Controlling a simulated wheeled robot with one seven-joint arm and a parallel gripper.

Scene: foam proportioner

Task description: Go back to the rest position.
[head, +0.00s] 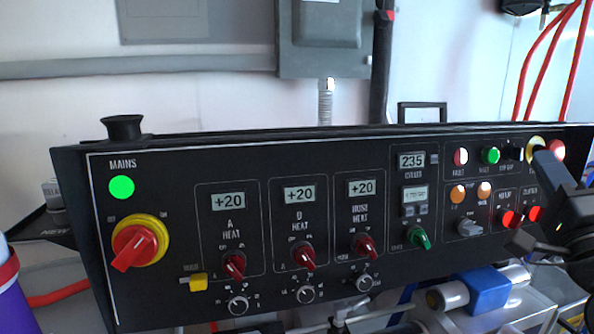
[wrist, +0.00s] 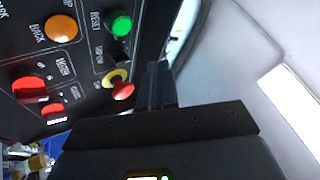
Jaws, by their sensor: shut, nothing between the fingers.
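My gripper (head: 546,162) is at the right end of the black control panel (head: 160,300). In the wrist view its two dark fingers (wrist: 158,70) are together, with nothing between them. They point along the panel's edge, beside a red button with a yellow collar (wrist: 122,90). This button also shows in the head view (head: 557,150), partly hidden behind the fingers. I cannot tell whether the fingers touch it or are apart from it.
The panel carries a red and yellow mains switch (head: 135,247), a lit green lamp (head: 121,187) and several red knobs. Red hoses (head: 545,60) hang at the upper right. Metal fittings and a blue part (head: 488,289) lie below the panel. A grey box (head: 325,35) is on the wall behind.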

